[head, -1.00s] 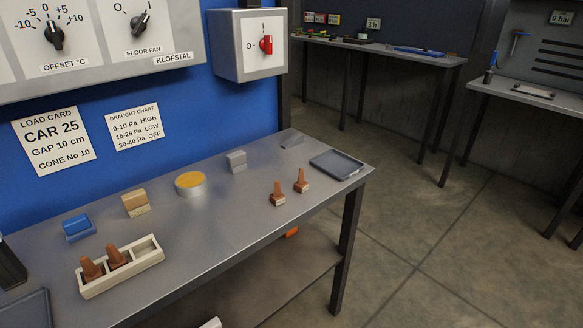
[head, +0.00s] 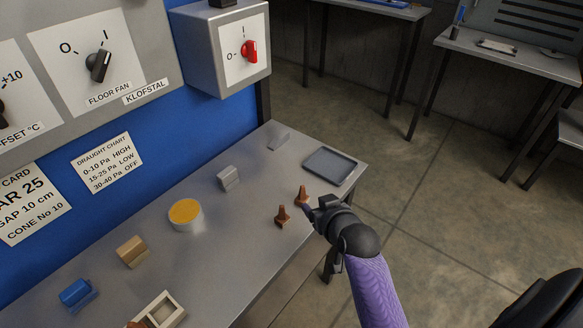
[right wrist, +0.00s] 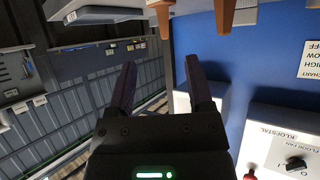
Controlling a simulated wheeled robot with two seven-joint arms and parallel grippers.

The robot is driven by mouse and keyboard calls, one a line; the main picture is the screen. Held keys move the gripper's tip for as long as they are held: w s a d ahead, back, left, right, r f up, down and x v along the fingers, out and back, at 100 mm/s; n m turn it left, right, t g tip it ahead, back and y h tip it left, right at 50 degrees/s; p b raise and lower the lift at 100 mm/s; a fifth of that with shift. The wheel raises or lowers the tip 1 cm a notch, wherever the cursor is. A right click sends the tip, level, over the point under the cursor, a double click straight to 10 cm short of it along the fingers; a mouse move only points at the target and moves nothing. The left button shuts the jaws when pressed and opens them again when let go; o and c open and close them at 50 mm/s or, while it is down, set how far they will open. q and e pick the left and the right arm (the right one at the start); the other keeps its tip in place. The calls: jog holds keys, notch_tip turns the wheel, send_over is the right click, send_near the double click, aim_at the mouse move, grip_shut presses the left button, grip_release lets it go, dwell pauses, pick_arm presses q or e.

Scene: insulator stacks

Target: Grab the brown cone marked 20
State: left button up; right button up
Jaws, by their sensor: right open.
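Two brown cones stand upright on the grey workbench (head: 225,255): a front cone (head: 282,217) and a back cone (head: 302,196) nearer the tray. No number is legible on either. My right gripper (head: 312,211) is open and empty, close to the right of both cones. In the right wrist view the bench appears upside down. There the back cone (right wrist: 163,18) lies beyond and roughly between the open fingertips (right wrist: 160,68), with the front cone (right wrist: 225,14) to the right. Neither is between the fingers. My left gripper is not in view.
A dark tray (head: 334,168) lies at the bench's far end. A grey block (head: 228,179), yellow-topped disc (head: 185,213), tan block (head: 132,251) and blue block (head: 77,294) stand along the back. A pale crate (head: 166,308) is cut off at the bottom.

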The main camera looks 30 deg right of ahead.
aim_at(304, 189)
jog(key=w, duration=0.1)
jog(key=w+d+b, duration=0.1)
jog(key=shift+w, duration=0.3)
jog(key=b+x, duration=0.1)
jog(key=x, duration=0.1)
jog(key=b+x, duration=0.1)
jog(key=x, duration=0.1)
jog(key=a+b+x, duration=0.1)
jog(key=b, duration=0.1)
jog(key=shift+w+f, duration=0.25)
jog(key=shift+f, duration=0.25)
jog(key=shift+w+d+f+b, duration=0.15)
jog(key=shift+w+b, duration=0.05)
jog(key=shift+w, duration=0.2)
jog(key=shift+w+d+f+b, duration=0.1)
jog(key=shift+w+b, duration=0.05)
jog(key=shift+w, duration=0.2)
jog(key=shift+r, duration=0.15)
grip_shut()
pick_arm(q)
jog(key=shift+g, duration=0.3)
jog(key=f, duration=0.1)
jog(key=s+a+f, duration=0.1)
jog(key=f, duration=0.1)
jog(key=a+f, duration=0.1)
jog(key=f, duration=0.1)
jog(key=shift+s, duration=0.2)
